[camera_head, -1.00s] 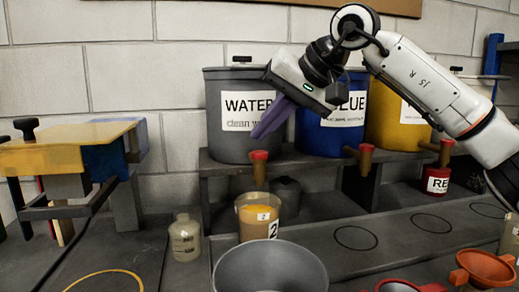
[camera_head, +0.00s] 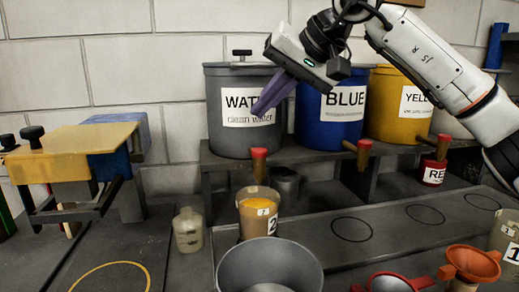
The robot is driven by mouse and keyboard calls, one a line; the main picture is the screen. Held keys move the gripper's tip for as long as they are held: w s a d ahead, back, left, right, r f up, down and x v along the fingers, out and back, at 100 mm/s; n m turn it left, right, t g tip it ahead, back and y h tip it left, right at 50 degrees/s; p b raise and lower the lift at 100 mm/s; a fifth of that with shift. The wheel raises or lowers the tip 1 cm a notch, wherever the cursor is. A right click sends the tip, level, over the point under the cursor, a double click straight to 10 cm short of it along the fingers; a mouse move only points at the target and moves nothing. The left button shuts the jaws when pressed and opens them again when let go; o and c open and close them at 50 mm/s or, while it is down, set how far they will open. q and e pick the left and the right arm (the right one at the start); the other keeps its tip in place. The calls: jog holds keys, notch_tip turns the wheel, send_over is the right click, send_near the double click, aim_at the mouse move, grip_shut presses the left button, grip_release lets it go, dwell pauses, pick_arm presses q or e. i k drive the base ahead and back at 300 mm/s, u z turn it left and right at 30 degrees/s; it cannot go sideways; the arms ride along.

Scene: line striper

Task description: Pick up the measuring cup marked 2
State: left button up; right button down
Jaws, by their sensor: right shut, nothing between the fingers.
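The measuring cup marked 2 (camera_head: 253,220) stands upright on the grey bench below the water bucket's spigot, with yellow-orange contents showing inside. A "2" label shows on its front and a small label on the inside. My right gripper (camera_head: 256,112) is shut and empty, its purple fingers pointing down-left in front of the grey WATER bucket (camera_head: 222,88). It is above the cup and apart from it. My left gripper is not in view.
The red-tipped spigot (camera_head: 259,165) juts out just above the cup. A grey bowl (camera_head: 270,262) stands close in front. A small bottle (camera_head: 188,230) stands to the left. The blue bucket (camera_head: 333,130) is on the shelf. Orange funnel (camera_head: 471,263) and marked circles lie right.

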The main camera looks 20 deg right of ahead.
aim_at(258, 220)
jog(key=k, duration=1)
